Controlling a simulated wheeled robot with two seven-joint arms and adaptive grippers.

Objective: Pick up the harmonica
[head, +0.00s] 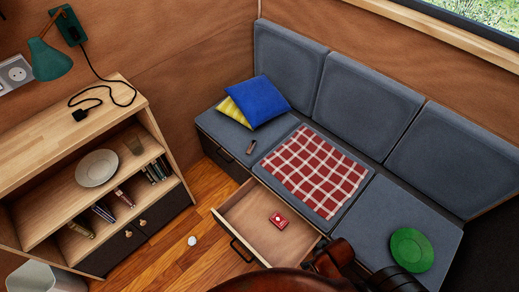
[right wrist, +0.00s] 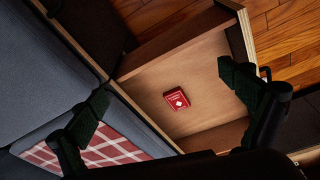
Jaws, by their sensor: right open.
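A small dark brownish object (head: 251,146) lies on the grey sofa cushion beside the blue pillow in the head view; it could be the harmonica, but it is too small to be sure. It is not visible in the right wrist view. A small red box with a white diamond (head: 278,221) lies in the open drawer under the sofa; it also shows in the right wrist view (right wrist: 177,98). My right gripper (right wrist: 165,86) is open and empty, its fingers spread above the drawer, apart from the box. My left gripper is not in view.
The wooden drawer (head: 244,215) stands pulled out over the floor. A shelf unit (head: 85,129) stands at left. A small white object (head: 192,241) is on the floor.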

